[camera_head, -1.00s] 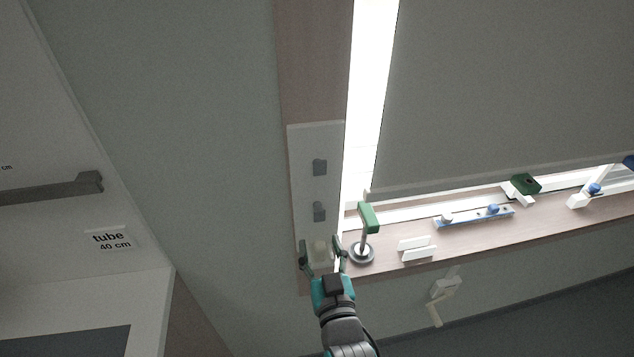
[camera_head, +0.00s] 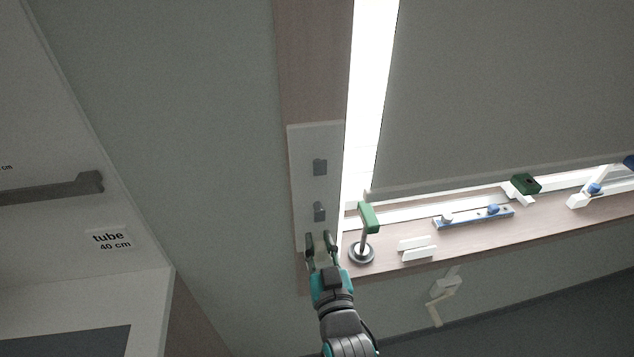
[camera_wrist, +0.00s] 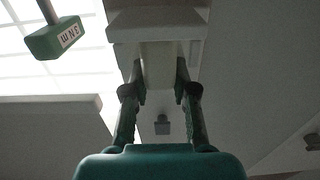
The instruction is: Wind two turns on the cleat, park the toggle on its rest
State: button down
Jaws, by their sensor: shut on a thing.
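My gripper (camera_head: 320,243) is shut at the lower end of a pale wall plate (camera_head: 302,190). In the wrist view its fingers (camera_wrist: 160,85) close on both sides of a pale block, which looks like the toggle (camera_wrist: 158,66). The block sits against a wider pale piece (camera_wrist: 154,22), perhaps its rest. Two grey pegs, apparently the cleat, stand out from the plate: an upper peg (camera_head: 320,167) and a lower peg (camera_head: 319,211), both above my gripper. A grey peg (camera_wrist: 162,125) also shows between the fingers. I cannot make out any cord or turns on the pegs.
White blocks (camera_head: 416,246) and a blue rail (camera_head: 470,219) lie further right. A grey blind (camera_head: 510,90) hangs behind. The wall left of the plate is clear.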

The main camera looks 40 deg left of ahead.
jog(key=shift+r, duration=2.5)
